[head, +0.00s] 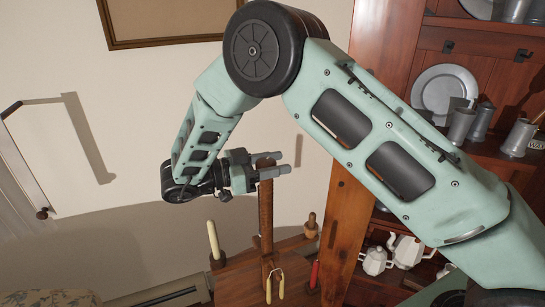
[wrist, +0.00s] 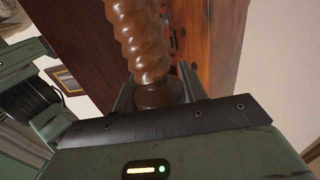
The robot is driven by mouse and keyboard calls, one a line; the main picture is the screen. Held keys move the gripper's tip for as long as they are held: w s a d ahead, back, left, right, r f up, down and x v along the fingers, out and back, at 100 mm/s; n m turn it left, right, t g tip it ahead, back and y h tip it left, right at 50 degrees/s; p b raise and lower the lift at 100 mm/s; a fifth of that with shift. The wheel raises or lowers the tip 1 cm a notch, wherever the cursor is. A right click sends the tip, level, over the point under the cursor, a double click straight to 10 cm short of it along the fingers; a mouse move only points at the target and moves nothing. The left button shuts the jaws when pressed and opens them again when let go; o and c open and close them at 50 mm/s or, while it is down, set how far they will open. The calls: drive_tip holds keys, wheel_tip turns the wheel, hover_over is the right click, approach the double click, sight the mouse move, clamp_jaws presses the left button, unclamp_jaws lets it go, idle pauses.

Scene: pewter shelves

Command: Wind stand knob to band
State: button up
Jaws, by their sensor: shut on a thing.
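The wooden stand (head: 266,215) has a tall upright post in the middle of the head view. Its knob (head: 265,162) is at the top of the post, between the fingers of my gripper (head: 278,167). In the wrist view the brown threaded screw (wrist: 140,40) runs up from the knob (wrist: 158,97), which sits between the two fingers. My gripper is shut on the knob and reaches in from the left, roughly level. The fingers hide part of the knob. I cannot make out a band on the post.
A cream candle (head: 213,240), a red candle (head: 314,274) and a turned wooden piece (head: 311,226) stand around the post. A shelf with pewter plates (head: 444,92) and tankards is on the right, with white teapots (head: 408,251) below.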

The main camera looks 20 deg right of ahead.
drive_tip(key=m+g+p, duration=0.1)
drive_tip(key=g+p, duration=0.1)
drive_tip(key=m+g+y+p, duration=0.1)
drive_tip(key=g+p, duration=0.1)
drive_tip(key=r+m+g+p, duration=0.1)
drive_tip(key=m+g+p, duration=0.1)
drive_tip(key=shift+s+y, duration=0.3)
drive_tip(key=p, duration=0.1)
drive_tip(key=m+g+y+p, duration=0.1)
drive_tip(key=p, duration=0.1)
drive_tip(key=shift+s+a+f+g, duration=0.1)
drive_tip(key=shift+f+g, duration=0.1)
drive_tip(key=shift+g, duration=0.1)
drive_tip(key=shift+f+m+g+p, duration=0.1)
drive_tip(key=shift+m+g+p, duration=0.3)
drive_tip(key=shift+p, duration=0.1)
drive_tip(key=shift+s+f+y, duration=0.1)
drive_tip(key=shift+y, duration=0.2)
drive_tip(key=o, duration=1)
drive_tip(key=shift+f, duration=0.1)
